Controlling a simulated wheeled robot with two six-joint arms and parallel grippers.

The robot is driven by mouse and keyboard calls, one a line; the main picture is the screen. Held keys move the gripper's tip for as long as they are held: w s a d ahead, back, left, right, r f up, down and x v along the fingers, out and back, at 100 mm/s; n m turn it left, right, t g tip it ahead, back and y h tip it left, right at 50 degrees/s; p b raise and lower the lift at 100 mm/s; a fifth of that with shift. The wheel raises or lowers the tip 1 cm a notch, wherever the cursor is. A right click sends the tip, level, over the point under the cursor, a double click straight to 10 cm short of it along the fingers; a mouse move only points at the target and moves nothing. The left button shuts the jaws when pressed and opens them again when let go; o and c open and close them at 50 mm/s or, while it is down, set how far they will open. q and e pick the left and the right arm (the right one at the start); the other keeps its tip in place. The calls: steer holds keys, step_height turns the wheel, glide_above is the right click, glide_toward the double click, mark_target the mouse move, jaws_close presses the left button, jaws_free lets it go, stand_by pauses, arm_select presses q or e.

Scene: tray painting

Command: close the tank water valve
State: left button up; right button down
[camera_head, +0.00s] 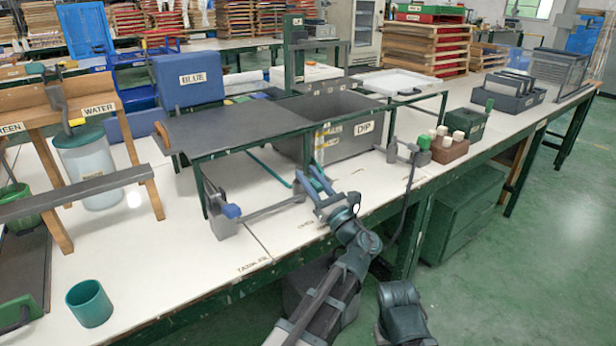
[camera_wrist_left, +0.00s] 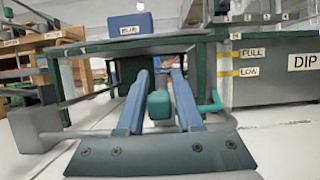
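The grey tank marked DIP (camera_head: 366,127) stands mid-bench, with FULL and LOW marks on its side; it also shows in the left wrist view (camera_wrist_left: 275,85). A teal pipe (camera_head: 268,167) runs low beside it, under the dark board, and its bend shows in the left wrist view (camera_wrist_left: 212,102). My left gripper (camera_head: 308,178) is in front of the tank. In the left wrist view its blue fingers (camera_wrist_left: 160,75) are apart, with a small teal block (camera_wrist_left: 160,105) between them, perhaps the valve handle. I cannot tell whether they touch it. My right gripper is not in view.
The dark board (camera_head: 235,122) on a green frame overhangs the space left of the tank. A teal cup (camera_head: 89,303) stands front left. The bench front is mostly bare.

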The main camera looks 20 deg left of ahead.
arm_select(q)
jaws_close()
stand_by(1.1)
